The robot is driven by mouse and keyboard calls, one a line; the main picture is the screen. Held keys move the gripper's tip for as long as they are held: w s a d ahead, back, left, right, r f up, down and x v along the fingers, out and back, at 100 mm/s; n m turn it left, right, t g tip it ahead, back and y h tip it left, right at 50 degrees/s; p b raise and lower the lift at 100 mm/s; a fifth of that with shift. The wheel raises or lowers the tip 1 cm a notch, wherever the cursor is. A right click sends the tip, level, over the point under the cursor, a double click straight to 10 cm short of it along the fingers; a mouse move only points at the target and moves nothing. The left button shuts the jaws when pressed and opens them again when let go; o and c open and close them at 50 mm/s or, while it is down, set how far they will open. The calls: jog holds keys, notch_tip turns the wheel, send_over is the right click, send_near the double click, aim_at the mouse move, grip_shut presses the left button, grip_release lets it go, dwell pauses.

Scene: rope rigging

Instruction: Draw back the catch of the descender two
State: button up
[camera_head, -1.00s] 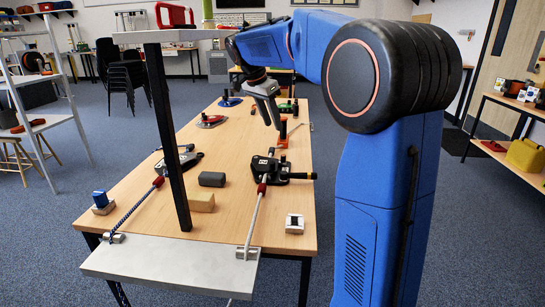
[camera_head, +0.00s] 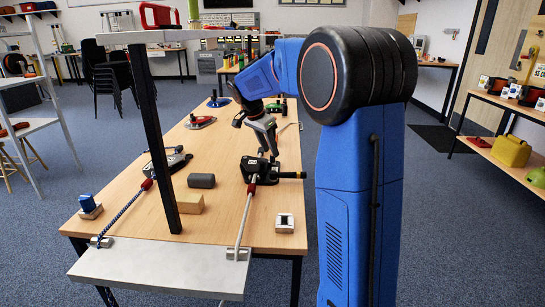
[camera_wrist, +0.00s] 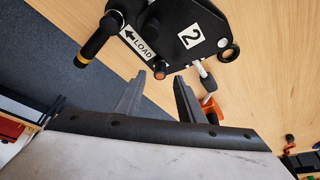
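Descender two (camera_head: 258,170) is a black device on the wooden table, with a white rope running from it toward the front. In the wrist view its black side plate (camera_wrist: 180,30) carries a white "2" label and a "LOAD" arrow. A black handle (camera_wrist: 98,40) sticks out at its left. A small knob with a red-orange end (camera_wrist: 160,70) shows at its near edge; I cannot tell for sure that it is the catch. My gripper (camera_wrist: 158,77) is open, its fingertips on either side of this knob in the picture. Contact cannot be told. In the head view my gripper (camera_head: 269,150) is just above and behind the descender.
Another rope device (camera_head: 168,162) with a blue rope lies to the left. A dark block (camera_head: 201,181) and a wooden block (camera_head: 190,204) lie between. A black post (camera_head: 155,140) rises at the front. An orange part (camera_wrist: 211,108) is close to my right finger.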

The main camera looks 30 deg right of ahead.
aim_at(273, 160)
jog(key=shift+x, duration=2.2)
grip_shut()
